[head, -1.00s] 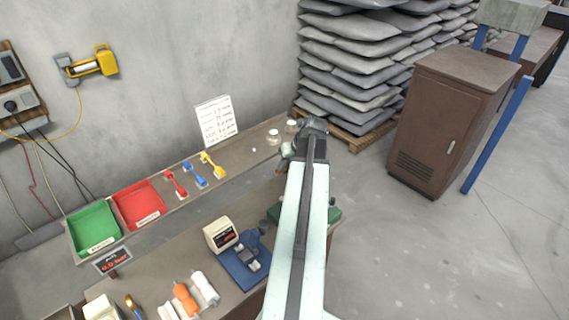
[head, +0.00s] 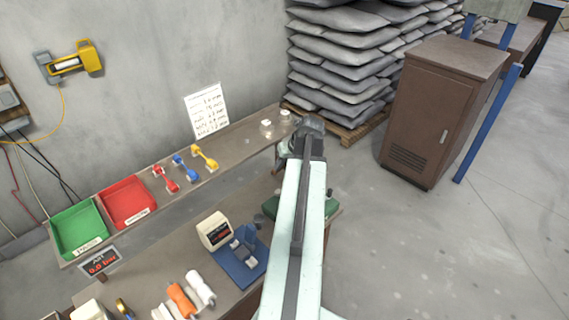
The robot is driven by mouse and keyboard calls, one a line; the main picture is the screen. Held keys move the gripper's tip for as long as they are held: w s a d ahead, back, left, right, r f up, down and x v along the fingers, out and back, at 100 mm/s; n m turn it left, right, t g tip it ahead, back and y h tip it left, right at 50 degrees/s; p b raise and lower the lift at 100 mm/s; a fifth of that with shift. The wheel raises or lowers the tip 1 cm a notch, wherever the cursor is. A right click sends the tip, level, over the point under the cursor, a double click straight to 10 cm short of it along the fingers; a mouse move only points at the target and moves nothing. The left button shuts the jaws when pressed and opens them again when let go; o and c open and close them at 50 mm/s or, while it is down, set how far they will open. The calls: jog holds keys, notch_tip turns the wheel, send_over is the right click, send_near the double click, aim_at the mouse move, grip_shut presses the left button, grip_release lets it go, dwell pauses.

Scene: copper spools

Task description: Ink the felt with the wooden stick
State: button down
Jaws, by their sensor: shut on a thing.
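My arm reaches away from me, and my gripper (head: 305,130) is at its far end, close to the right end of the back shelf. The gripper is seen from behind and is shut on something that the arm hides. I cannot make out the wooden stick. A dark green flat item (head: 270,207) lies at the right end of the bench, partly covered by my arm; I cannot tell whether it bears the felt. Two small whitish jars (head: 266,128) (head: 284,117) stand on the back shelf, just left of my gripper.
The back shelf holds a green bin (head: 80,228), a red bin (head: 125,202), red, blue and yellow tools (head: 184,168) and a written sheet (head: 206,110). The front bench holds a blue-based device (head: 240,262) and spools (head: 184,300). A brown cabinet (head: 435,115) and stacked sacks (head: 340,65) stand beyond.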

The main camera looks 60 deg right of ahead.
jog(key=shift+w+a, duration=0.15)
jog(key=shift+w, duration=0.15)
jog(key=shift+s, duration=0.6)
jog(key=shift+f+b, duration=0.3)
jog(key=shift+b, duration=0.15)
jog(key=shift+b+x, duration=0.7)
jog(key=shift+x, duration=0.15)
jog(key=s+f+b, duration=0.1)
jog(key=f+b, duration=0.2)
jog(key=s+f+b, duration=0.1)
jog(key=f+b, duration=0.1)
jog(key=shift+s+a+f, duration=0.1)
jog(key=shift+s+a, duration=0.25)
jog(key=shift+s, duration=0.05)
jog(key=shift+s+a+f, duration=0.1)
jog(key=shift+s, duration=0.05)
